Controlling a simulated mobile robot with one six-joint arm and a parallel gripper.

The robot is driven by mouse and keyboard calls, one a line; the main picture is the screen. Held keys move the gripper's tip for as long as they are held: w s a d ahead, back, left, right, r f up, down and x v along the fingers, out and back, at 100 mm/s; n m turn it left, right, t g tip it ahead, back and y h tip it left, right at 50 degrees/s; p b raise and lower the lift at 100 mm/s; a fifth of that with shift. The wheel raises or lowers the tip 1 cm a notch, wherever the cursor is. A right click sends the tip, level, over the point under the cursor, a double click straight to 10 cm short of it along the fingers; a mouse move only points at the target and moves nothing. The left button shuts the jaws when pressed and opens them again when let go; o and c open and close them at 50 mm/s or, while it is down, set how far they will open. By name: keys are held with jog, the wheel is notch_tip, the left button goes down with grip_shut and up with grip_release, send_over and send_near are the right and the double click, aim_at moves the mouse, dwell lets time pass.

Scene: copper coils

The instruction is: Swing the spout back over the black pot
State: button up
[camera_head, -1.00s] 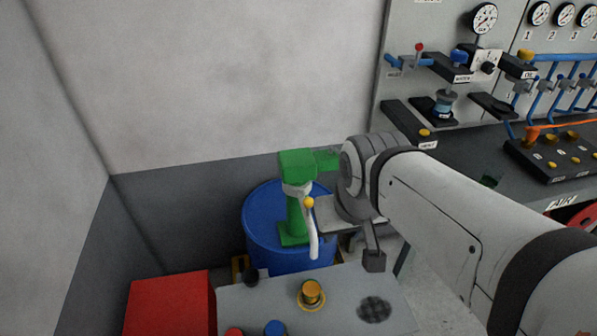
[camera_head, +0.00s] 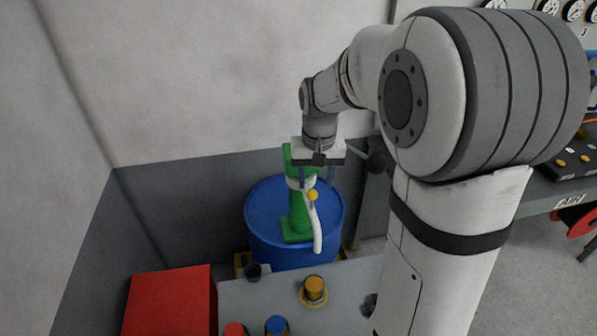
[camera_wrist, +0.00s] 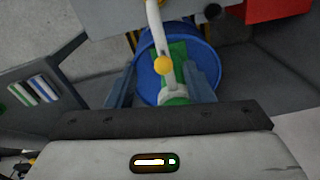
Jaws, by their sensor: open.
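A green hand pump (camera_head: 298,215) stands on a blue drum (camera_head: 265,215). Its white curved spout (camera_head: 317,232) carries a yellow ball knob (camera_head: 312,195) and points toward the grey bench, on the side of the yellow cap. The small black pot (camera_head: 258,271) sits at the bench's back left edge, to the left of the spout tip. My gripper (camera_head: 317,180) is open above the pump, pointing down. In the wrist view, the knob (camera_wrist: 162,65) shows between its two fingers; contact cannot be told. The spout (camera_wrist: 153,20) extends beyond the knob, and a dark round thing (camera_wrist: 212,12), likely the pot, shows at upper right.
The grey bench (camera_head: 345,290) bears a yellow cap (camera_head: 314,290), a blue cap (camera_head: 276,326) and a red cap (camera_head: 235,330). A red box (camera_head: 170,303) stands at left. Walls close in behind the drum. A gauge panel and counter stand at right.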

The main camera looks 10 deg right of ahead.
aim_at(312, 200)
jog(key=w+f, duration=0.2)
jog(key=f, duration=0.1)
jog(key=shift+w, duration=0.4)
notch_tip(312, 200, down, 7)
jog(key=shift+f+p, duration=0.2)
jog(key=shift+p, duration=0.2)
jog(key=shift+c, duration=0.2)
grip_shut()
